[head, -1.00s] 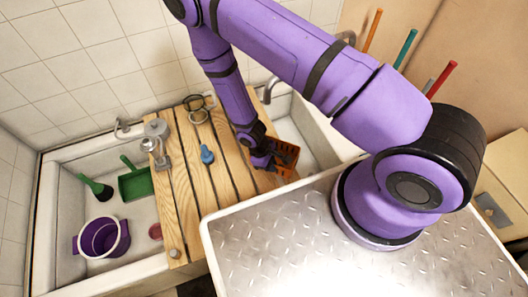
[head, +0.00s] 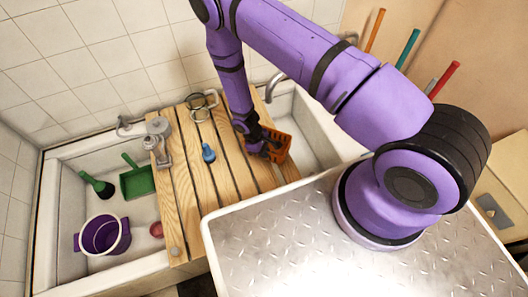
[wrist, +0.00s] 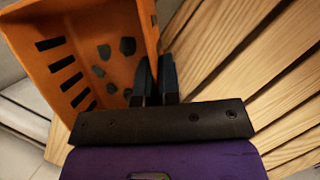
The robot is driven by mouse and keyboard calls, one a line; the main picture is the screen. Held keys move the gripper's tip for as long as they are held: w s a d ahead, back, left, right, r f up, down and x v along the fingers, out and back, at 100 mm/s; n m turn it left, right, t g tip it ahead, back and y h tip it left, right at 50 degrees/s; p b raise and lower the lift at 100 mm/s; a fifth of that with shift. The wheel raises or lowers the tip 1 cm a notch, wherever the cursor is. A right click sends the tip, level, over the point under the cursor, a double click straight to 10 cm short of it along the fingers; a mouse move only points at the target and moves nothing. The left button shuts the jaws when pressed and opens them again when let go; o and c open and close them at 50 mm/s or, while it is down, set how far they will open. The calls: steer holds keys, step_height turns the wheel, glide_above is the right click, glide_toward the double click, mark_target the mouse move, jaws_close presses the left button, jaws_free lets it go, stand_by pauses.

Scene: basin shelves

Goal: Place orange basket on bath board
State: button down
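The orange basket (head: 280,148) is at the right edge of the wooden bath board (head: 187,190) in the head view. My gripper (head: 262,147) is beside it, over the board's right side. In the wrist view the basket (wrist: 85,60) fills the upper left, with slotted walls and several dark spots or holes. My gripper's fingers (wrist: 155,80) are close together at the basket's right wall, which appears pinched between them. The board's slats (wrist: 245,60) show at the right of the wrist view. Whether the basket touches the board cannot be told.
On the board are a blue bottle-like item (head: 208,153) and a round metal-framed item (head: 200,103) at the back. The left basin holds a purple bucket (head: 103,236), a green dustpan (head: 136,181) and a green brush (head: 98,186). A faucet (head: 272,88) stands behind the right basin.

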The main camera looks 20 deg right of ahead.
steer(key=shift+f, duration=0.1)
steer(key=c, duration=1.3)
jaws_free()
